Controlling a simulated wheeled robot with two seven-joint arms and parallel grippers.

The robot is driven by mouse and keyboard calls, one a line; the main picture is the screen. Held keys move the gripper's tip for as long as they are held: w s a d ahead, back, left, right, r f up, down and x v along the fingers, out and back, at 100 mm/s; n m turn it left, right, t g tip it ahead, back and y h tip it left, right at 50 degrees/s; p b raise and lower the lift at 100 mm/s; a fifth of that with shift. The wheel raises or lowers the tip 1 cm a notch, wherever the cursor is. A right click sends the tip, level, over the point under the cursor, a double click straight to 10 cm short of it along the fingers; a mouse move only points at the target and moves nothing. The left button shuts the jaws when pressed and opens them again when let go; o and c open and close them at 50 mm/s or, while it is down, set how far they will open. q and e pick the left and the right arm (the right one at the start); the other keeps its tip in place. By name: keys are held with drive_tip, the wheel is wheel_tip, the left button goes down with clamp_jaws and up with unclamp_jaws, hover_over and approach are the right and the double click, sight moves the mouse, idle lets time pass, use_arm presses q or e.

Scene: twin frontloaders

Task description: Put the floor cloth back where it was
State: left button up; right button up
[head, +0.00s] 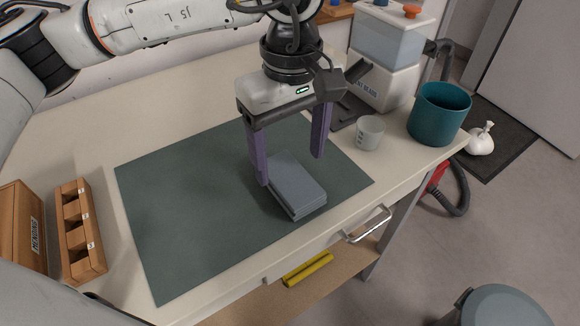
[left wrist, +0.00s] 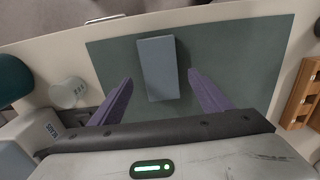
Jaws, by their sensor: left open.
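The floor cloth appears to be the flat, folded grey-blue block (head: 302,190) lying on the dark green mat (head: 170,220) near the table's front edge. In the left wrist view the cloth (left wrist: 158,66) lies between and beyond the purple fingertips. My left gripper (head: 290,170) points down over the mat, open and empty, one finger towards each side of the cloth. It also shows in the left wrist view (left wrist: 160,77). I cannot tell exactly how high the fingertips are above the mat. My right gripper is not in view.
A clear measuring cup (head: 369,133), a teal pot (head: 438,113) and a dispenser (head: 385,65) stand at the right. A wooden compartment rack (head: 80,230) and wooden box (head: 22,228) stand at the left. A yellow item (head: 307,269) lies on the lower shelf. The mat's left half is clear.

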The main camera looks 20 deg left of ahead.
sight(290, 177)
use_arm(q)
wheel_tip(290, 177, up, 8)
idle(0.6)
